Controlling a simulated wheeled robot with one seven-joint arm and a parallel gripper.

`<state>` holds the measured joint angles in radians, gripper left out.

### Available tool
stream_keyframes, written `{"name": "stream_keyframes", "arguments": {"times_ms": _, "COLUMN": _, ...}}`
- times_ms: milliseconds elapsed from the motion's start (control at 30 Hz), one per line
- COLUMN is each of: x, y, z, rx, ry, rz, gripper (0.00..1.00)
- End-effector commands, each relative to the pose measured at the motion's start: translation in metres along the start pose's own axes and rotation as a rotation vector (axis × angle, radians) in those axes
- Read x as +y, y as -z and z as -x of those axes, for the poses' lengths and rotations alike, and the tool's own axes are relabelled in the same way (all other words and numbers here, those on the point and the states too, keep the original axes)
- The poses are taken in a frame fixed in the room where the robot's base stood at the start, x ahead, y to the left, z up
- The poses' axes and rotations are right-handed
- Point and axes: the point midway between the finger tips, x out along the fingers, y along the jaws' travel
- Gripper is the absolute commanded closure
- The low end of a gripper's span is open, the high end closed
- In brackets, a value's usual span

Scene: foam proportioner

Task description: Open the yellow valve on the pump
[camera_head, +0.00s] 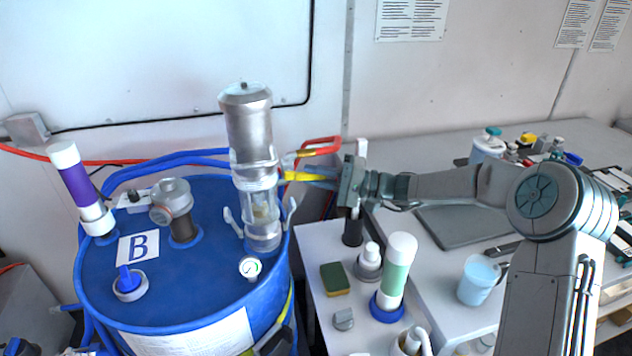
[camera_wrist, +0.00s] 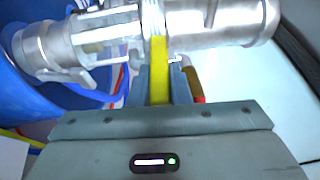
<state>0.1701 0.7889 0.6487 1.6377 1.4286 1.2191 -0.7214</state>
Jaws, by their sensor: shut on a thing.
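The pump (camera_head: 250,130) is a silver upright cylinder with a clear lower section, standing on a blue drum. The yellow valve (camera_head: 297,176) is a lever handle sticking out to the right from the pump's middle. My gripper (camera_head: 322,178) reaches in from the right and is shut on the yellow handle. In the wrist view the yellow handle (camera_wrist: 159,75) lies between my two fingers (camera_wrist: 160,85), and the pump (camera_wrist: 215,22) runs across the top. The far end of the handle is partly hidden by my fingers.
The blue drum (camera_head: 200,262) carries a purple-and-white cylinder (camera_head: 78,185), a grey fitting (camera_head: 173,205) and a gauge (camera_head: 250,267). A red handle (camera_head: 322,146) is just above my gripper. A white table (camera_head: 315,245) below holds a green-and-white bottle (camera_head: 396,270) and a sponge (camera_head: 335,279).

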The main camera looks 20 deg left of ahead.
Motion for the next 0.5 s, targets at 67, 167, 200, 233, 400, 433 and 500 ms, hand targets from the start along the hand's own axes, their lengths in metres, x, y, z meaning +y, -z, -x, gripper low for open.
{"name": "stream_keyframes", "arguments": {"times_ms": 67, "x": 0.0106, "y": 0.0001, "z": 0.0008, "rx": 0.0, "ry": 0.038, "rz": -0.017, "gripper": 1.0}}
{"name": "stream_keyframes", "arguments": {"times_ms": 167, "x": 0.0124, "y": -0.0001, "z": 0.0005, "rx": -0.001, "ry": 0.083, "rz": -0.035, "gripper": 1.0}}
{"name": "stream_keyframes", "arguments": {"times_ms": 200, "x": 0.0129, "y": 0.0, "z": 0.0004, "rx": 0.0, "ry": 0.098, "rz": -0.041, "gripper": 1.0}}
{"name": "stream_keyframes", "arguments": {"times_ms": 233, "x": 0.013, "y": 0.0, "z": 0.0003, "rx": 0.0, "ry": 0.108, "rz": -0.045, "gripper": 1.0}}
{"name": "stream_keyframes", "arguments": {"times_ms": 400, "x": 0.0117, "y": -0.0005, "z": -0.0003, "rx": -0.001, "ry": 0.141, "rz": -0.059, "gripper": 1.0}}
{"name": "stream_keyframes", "arguments": {"times_ms": 433, "x": 0.0113, "y": -0.0005, "z": -0.0004, "rx": -0.001, "ry": 0.143, "rz": -0.06, "gripper": 1.0}}
{"name": "stream_keyframes", "arguments": {"times_ms": 500, "x": 0.0105, "y": -0.0006, "z": -0.0004, "rx": -0.001, "ry": 0.145, "rz": -0.061, "gripper": 1.0}}
